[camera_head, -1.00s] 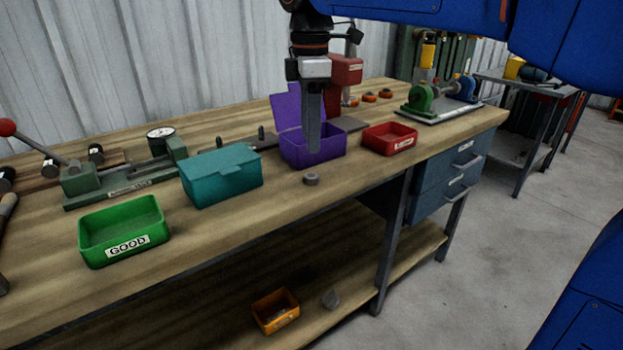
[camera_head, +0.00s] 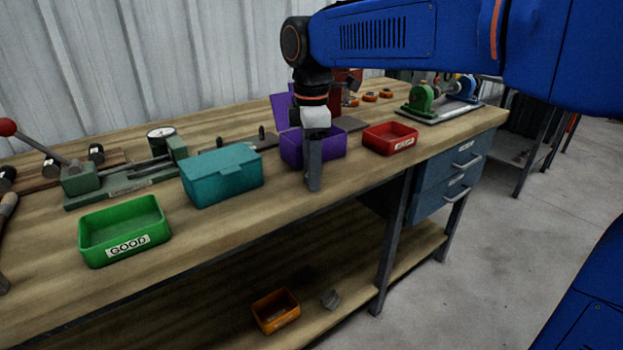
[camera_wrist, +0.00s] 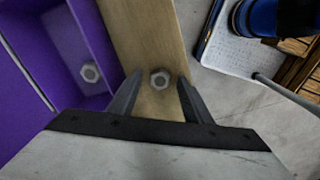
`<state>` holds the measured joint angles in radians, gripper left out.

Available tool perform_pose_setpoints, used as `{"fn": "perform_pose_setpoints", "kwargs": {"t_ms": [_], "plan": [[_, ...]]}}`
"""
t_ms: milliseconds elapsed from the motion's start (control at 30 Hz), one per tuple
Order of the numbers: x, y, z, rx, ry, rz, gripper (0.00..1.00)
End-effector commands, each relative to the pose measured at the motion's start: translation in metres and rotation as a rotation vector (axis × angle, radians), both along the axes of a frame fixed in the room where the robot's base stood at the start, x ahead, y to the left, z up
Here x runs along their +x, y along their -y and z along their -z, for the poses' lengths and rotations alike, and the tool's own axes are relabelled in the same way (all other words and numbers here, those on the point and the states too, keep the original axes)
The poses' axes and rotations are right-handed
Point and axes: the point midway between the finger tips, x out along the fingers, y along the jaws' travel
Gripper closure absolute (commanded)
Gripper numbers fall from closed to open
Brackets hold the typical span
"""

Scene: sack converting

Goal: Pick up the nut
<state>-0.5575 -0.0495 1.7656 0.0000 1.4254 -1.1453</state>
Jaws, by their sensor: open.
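A grey nut (camera_wrist: 160,79) lies flat on the wooden workbench (camera_wrist: 144,32), beside the purple box, in the wrist view. My gripper (camera_wrist: 159,82) is open and empty, with one finger on each side of the nut. I cannot tell whether the fingers touch it. In the head view my gripper (camera_head: 313,186) points straight down near the bench's front edge and hides the nut. A second nut (camera_wrist: 91,73) lies inside the purple box (camera_wrist: 95,35). The purple box (camera_head: 333,147) stands with its lid open just behind my gripper in the head view.
A teal lidded box (camera_head: 222,178) and a green GOOD tray (camera_head: 124,237) stand to the left. A red tray (camera_head: 390,139) stands to the right. An orange bin (camera_head: 276,310) and a grey piece (camera_head: 330,299) are on the lower shelf. Bare bench lies along the front.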

Motion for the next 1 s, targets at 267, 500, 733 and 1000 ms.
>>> {"fn": "perform_pose_setpoints", "kwargs": {"t_ms": [267, 500, 733, 1000], "plan": [[0.000, 0.000, 0.000, 0.000, 0.000, 0.000, 0.98], [0.000, 0.000, 0.000, 0.000, 0.000, 0.000, 1.00], [0.001, 0.000, -0.018, 0.001, 0.002, 0.000, 1.00], [0.001, -0.001, -0.067, 0.001, 0.002, 0.000, 1.00]]}}
